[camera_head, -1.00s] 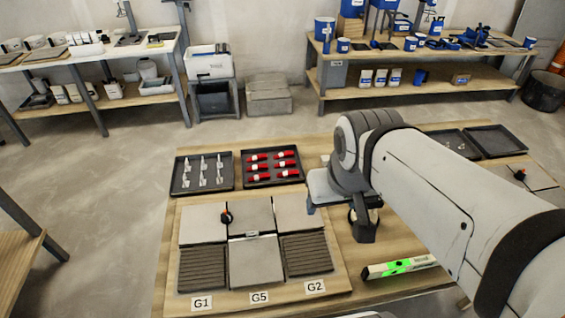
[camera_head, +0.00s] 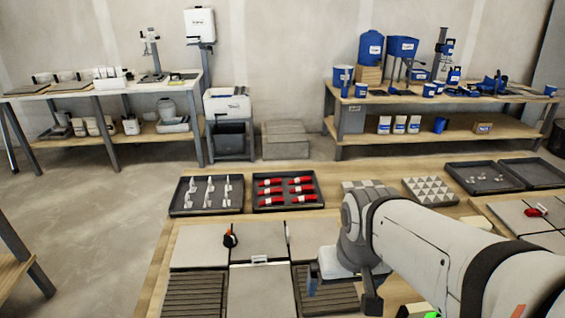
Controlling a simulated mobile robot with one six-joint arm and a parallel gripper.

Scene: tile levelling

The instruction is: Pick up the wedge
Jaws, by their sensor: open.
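Several red wedges with white parts (camera_head: 286,187) lie in two columns in a dark tray (camera_head: 289,206) behind the tiled board. Which of them is the task's wedge I cannot tell. A white clip (camera_head: 260,260) sits at the joint between two tiles of the middle column. My gripper (camera_head: 342,291) is open, with its jaws apart, over the right side of the board. It is in front of and to the right of the wedge tray, clear of it. Nothing shows between the jaws. My arm hides part of the board's right side.
A dark tray of white clips (camera_head: 206,192) stands left of the wedge tray. Patterned tile samples (camera_head: 428,191) and more dark trays (camera_head: 483,178) lie at the right.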

